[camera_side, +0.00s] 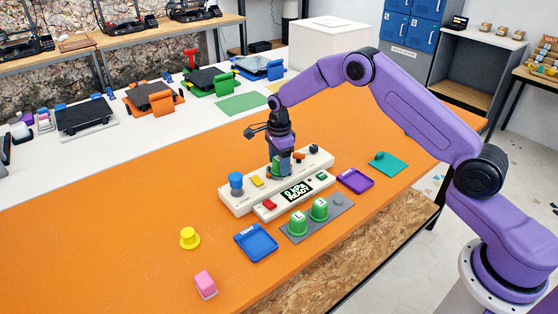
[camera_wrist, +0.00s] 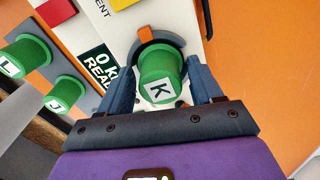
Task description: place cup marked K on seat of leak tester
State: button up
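The green cup marked K (camera_wrist: 160,80) is between the two fingers of my gripper (camera_wrist: 162,72) in the wrist view. Its lettered end faces the camera. Its far end is at the dark round seat (camera_wrist: 177,42) of the leak tester (camera_side: 240,203); I cannot tell whether it rests in it or is just above. The fingers flank the cup closely, but whether they press on it is unclear. In the side view my gripper (camera_side: 279,172) is down over the tester, and only a bit of green shows beside it.
Two green cups, L (camera_side: 298,223) and J (camera_side: 319,209), stand on a grey plate (camera_side: 340,204) in front of the tester. A blue tray (camera_side: 256,243), purple tray (camera_side: 355,181), yellow cup (camera_side: 190,238) and pink block (camera_side: 205,284) are nearby.

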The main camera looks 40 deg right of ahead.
jog(key=shift+r, duration=0.1)
notch_tip(320, 180, up, 12)
jog(key=s+a+r+n, duration=0.4)
jog(key=s+a+n, duration=0.2)
jog(key=s+n, duration=0.15)
jog(key=s+a+r+n, duration=0.1)
jog(key=s+r+n, duration=0.1)
jog(key=s+n, duration=0.4)
jog(key=s+a+r+n, duration=0.2)
jog(key=s+n, duration=0.1)
jog(key=s, duration=0.6)
jog(key=s+d+f+n, duration=0.1)
jog(key=s+d+n, duration=0.3)
jog(key=s+n, duration=0.4)
jog(key=s+d+f+n, duration=0.1)
jog(key=s+d+n, duration=0.3)
jog(key=s+n, duration=0.4)
jog(key=s, duration=0.6)
jog(key=shift+d, duration=0.15)
